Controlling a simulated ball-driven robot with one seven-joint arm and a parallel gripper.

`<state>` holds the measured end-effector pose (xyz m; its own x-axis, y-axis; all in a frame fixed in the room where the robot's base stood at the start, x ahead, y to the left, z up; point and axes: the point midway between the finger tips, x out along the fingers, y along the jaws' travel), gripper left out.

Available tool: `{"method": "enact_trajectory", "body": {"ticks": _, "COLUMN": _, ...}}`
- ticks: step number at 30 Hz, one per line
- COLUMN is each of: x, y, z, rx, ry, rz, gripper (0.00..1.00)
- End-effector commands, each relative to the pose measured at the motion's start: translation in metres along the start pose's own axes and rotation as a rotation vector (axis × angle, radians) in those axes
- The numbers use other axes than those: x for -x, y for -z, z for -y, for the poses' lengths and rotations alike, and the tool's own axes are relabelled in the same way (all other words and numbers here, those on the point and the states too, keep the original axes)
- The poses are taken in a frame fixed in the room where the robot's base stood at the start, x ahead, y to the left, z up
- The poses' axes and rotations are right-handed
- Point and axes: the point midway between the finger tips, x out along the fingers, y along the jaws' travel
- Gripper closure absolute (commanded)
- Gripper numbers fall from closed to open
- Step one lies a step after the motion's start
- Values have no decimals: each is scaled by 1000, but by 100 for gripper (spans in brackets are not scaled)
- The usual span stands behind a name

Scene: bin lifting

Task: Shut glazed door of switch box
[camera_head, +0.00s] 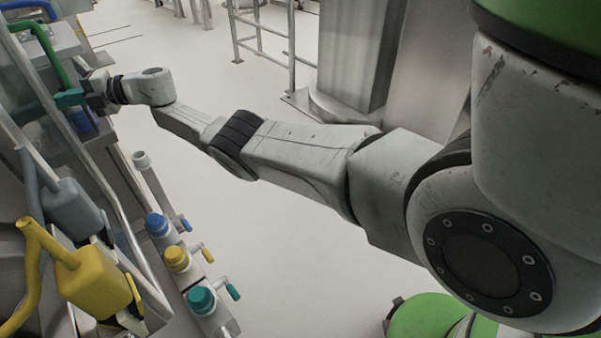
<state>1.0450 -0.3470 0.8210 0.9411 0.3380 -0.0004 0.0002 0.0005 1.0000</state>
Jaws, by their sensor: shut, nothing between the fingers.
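The switch box (70,45) stands along the left edge of the head view and is cut off there. Its glazed door seems to be the clear pane in a long pale metal frame (62,160), slanting down to the right; I cannot tell how far open it stands.
A grey plug (72,208) and a yellow plug (95,285) with thick cables are at the lower left. Blue (157,224), yellow (176,259) and teal (201,299) capped fittings with levers stick out beside the box. Pale floor (270,215) is clear below my arm. A metal rail stands behind.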

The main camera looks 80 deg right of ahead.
Motion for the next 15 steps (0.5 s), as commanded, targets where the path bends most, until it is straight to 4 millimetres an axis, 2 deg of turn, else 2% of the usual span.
{"method": "enact_trajectory", "body": {"ticks": 6, "x": -14, "y": 7, "z": 0, "rx": 2, "ry": 1, "rz": -2, "gripper": 100}}
{"method": "enact_trajectory", "body": {"ticks": 15, "x": -18, "y": 9, "z": -3, "rx": 7, "ry": 2, "rz": -4, "gripper": 100}}
